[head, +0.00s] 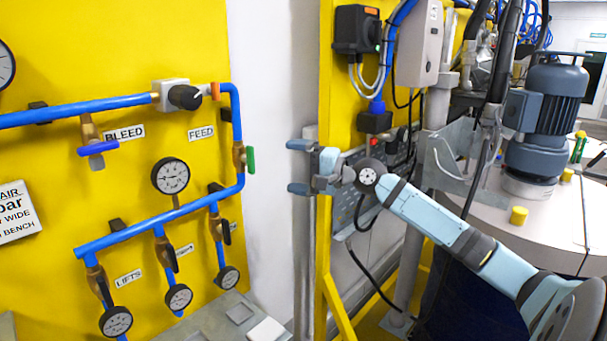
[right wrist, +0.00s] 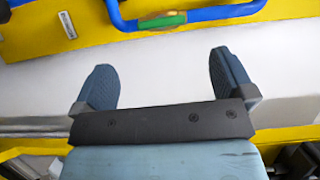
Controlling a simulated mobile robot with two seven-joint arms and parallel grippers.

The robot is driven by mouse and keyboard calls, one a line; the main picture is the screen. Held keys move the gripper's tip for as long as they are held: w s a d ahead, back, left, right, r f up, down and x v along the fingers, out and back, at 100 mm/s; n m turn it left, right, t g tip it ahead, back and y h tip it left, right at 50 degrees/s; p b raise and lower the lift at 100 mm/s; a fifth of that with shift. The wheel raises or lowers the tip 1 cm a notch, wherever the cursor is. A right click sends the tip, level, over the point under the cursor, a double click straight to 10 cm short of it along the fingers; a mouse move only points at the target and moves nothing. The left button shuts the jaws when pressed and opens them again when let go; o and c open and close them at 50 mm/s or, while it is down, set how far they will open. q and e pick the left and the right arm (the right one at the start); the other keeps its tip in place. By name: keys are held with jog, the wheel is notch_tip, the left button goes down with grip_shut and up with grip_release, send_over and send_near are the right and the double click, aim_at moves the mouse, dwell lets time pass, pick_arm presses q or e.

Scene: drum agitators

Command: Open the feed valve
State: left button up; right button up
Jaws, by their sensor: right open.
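The feed valve has a green handle (head: 250,160) on a brass body (head: 238,156), set in the upright blue pipe below the FEED label (head: 201,132). The handle looks upright, roughly along the pipe. The green handle also shows at the top of the right wrist view (right wrist: 163,20). My right gripper (head: 298,167) is to the right of the valve at about the same height, apart from it. Its two fingers are spread and empty, which also shows in the right wrist view (right wrist: 163,65). My left gripper is out of view.
A blue bleed handle (head: 97,148), a round gauge (head: 170,176) and several lower valves share the yellow panel. A black knob (head: 184,97) sits above the feed valve. A yellow post (head: 327,100) and a grey motor (head: 546,110) stand to the right.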

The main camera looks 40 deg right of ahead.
jog(key=shift+v, duration=0.9)
jog(key=s+a+f+n+g+h+p, duration=0.15)
jog(key=a+f, duration=0.25)
jog(key=f, duration=0.6)
jog(key=s+a+f+n+h+p, duration=0.1)
jog(key=s+a+f+n, duration=0.2)
jog(key=f, duration=0.6)
jog(key=s+a+f+n+g+h+p, duration=0.1)
jog(key=s+a+f+n, duration=0.2)
jog(key=f, duration=0.7)
jog(key=s+a+f+n+g+p, duration=0.1)
jog(key=s+a+f+n, duration=0.3)
jog(key=s+a+f, duration=0.2)
jog(key=s+a+f+n+g+h+p, duration=0.1)
jog(key=s+a+f+n, duration=0.3)
jog(key=s+a, duration=0.7)
notch_tip(320, 180, down, 3)
jog(key=shift+s+a+r+p, duration=0.2)
jog(key=shift+s+a+p, duration=0.25)
jog(key=shift+a, duration=0.75)
jog(key=shift+w+g+h, duration=0.1)
jog(key=shift+g+h, duration=0.15)
